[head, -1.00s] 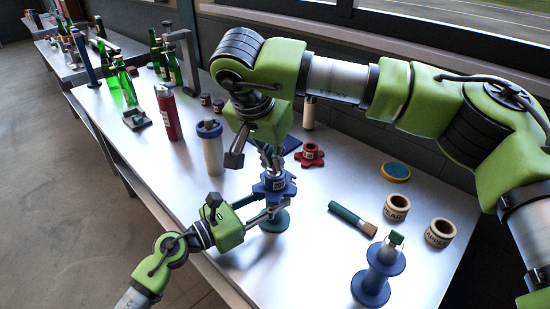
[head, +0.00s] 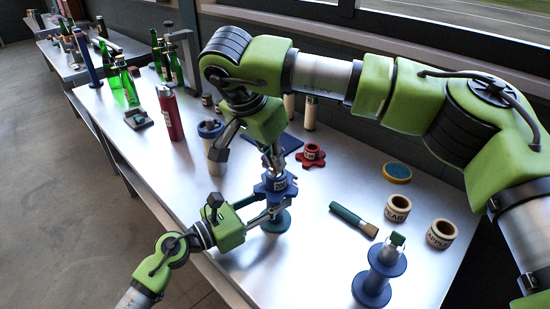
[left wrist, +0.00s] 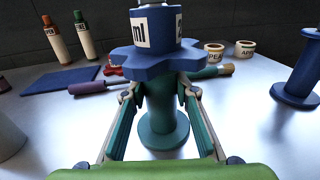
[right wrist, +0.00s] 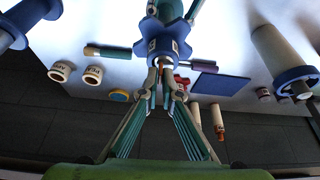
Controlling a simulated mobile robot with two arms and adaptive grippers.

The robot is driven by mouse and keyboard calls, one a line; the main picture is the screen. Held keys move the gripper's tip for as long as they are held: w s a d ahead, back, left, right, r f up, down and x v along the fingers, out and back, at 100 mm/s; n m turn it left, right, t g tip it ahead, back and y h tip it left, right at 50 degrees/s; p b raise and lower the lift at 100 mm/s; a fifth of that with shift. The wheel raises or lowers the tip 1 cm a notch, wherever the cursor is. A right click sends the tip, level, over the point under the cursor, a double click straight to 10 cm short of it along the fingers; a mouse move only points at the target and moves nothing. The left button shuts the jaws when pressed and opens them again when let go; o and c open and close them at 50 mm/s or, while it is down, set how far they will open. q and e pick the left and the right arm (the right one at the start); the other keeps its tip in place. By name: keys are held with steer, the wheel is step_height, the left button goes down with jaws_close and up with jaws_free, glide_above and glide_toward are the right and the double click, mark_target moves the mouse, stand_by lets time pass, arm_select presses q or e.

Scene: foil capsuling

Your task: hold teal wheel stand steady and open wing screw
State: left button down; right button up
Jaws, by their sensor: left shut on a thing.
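The teal wheel stand (left wrist: 165,125) stands upright on the table; its foot also shows in the head view (head: 277,222). A blue lobed wheel (head: 274,186) with white labels sits on top of it. My left gripper (left wrist: 158,92) is shut on the teal column just under the wheel, one finger on each side. My right gripper (head: 272,160) points down over the wheel from above. Its fingertips, close together in the right wrist view (right wrist: 160,66), are at the wheel's top centre, with a small orange-brown part between them. The wing screw cannot be made out clearly there.
A blue spool stand (head: 376,275) stands at front right. A teal-handled brush (head: 353,219), two labelled rings (head: 440,233), a yellow-blue disc (head: 396,173) and a red lobed wheel (head: 311,156) lie rightward. A blue-capped white cylinder (head: 216,157) and red bottle (head: 170,115) stand left.

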steer(key=shift+o, duration=1.4)
steer(key=shift+r, duration=0.1)
steer(key=v, duration=1.2)
arm_select(q)
steer(key=c, duration=1.6)
jaws_free()
steer(key=shift+o, duration=0.2)
